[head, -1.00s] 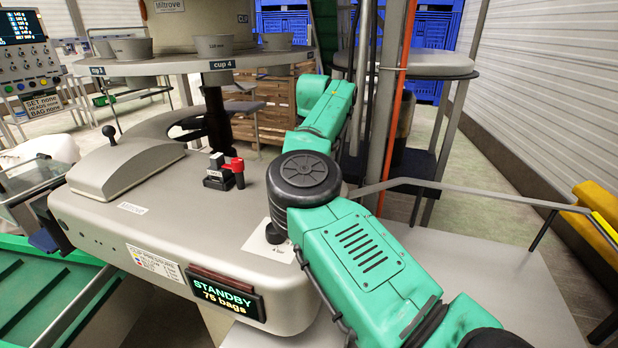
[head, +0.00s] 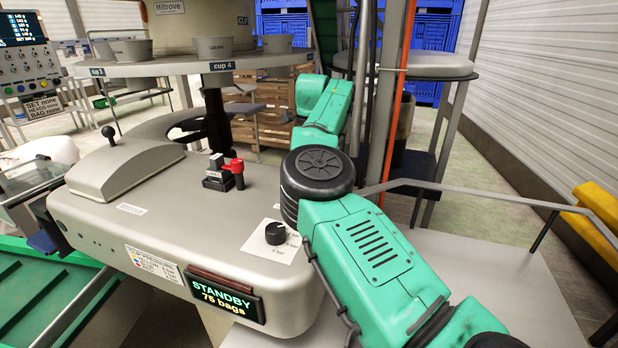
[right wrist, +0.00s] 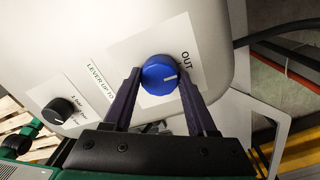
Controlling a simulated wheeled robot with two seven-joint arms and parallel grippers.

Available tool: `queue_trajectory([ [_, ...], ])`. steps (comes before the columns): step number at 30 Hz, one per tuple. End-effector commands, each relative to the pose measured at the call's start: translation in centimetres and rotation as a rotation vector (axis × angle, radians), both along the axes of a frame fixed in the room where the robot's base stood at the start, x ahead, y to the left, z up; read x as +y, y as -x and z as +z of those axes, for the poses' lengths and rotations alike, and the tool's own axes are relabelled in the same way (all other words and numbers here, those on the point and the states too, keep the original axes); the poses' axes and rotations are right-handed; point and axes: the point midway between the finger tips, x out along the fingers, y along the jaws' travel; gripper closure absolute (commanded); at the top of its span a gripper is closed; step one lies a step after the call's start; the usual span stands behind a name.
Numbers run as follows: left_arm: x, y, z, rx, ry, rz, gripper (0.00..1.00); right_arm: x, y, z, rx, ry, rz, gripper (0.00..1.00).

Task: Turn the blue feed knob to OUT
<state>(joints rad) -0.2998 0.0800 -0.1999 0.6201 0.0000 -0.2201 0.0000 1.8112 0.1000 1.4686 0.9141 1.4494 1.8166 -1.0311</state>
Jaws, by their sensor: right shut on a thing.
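The blue feed knob (right wrist: 159,76) is on a white plate on the machine's pale wall in the right wrist view. Its short white pointer line faces right, toward the edge of the plate, just below the printed word OUT (right wrist: 187,62). My right gripper (right wrist: 160,84) has its dark fingers on either side of the knob and is shut on it. In the head view my green right arm reaches away past the machine, and its gripper and the blue knob are hidden there. My left gripper is in neither current view.
A black knob (head: 275,233) on a white plate is close beside my right arm; it also shows in the right wrist view (right wrist: 62,108). A red-handled lever (head: 236,170) stands on the machine top. The display (head: 222,295) reads STANDBY, 75 bags. A grey rail (head: 450,188) runs right of the arm.

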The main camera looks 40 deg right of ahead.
Motion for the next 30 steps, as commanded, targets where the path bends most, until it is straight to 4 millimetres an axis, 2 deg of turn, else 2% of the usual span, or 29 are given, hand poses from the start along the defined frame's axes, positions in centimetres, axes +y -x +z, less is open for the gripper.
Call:
queue_trajectory([
  [18, -0.02, 0.00, 0.02, 0.000, 0.000, 0.000, 1.00, -0.09, -0.12, 0.34, -0.009, 0.004, 0.053, 0.98],
  [19, -0.02, 0.00, 0.02, 0.000, 0.000, 0.000, 1.00, -0.09, -0.12, 0.34, -0.009, 0.004, 0.053, 0.39],
  [21, -0.02, 0.00, 0.02, 0.000, 0.000, 0.000, 1.00, -0.08, -0.11, 0.32, -0.008, 0.004, 0.052, 0.13],
  [30, -0.03, 0.01, 0.00, 0.000, 0.000, 0.000, 1.00, -0.04, -0.04, 0.16, -0.003, 0.001, 0.051, 0.13],
])
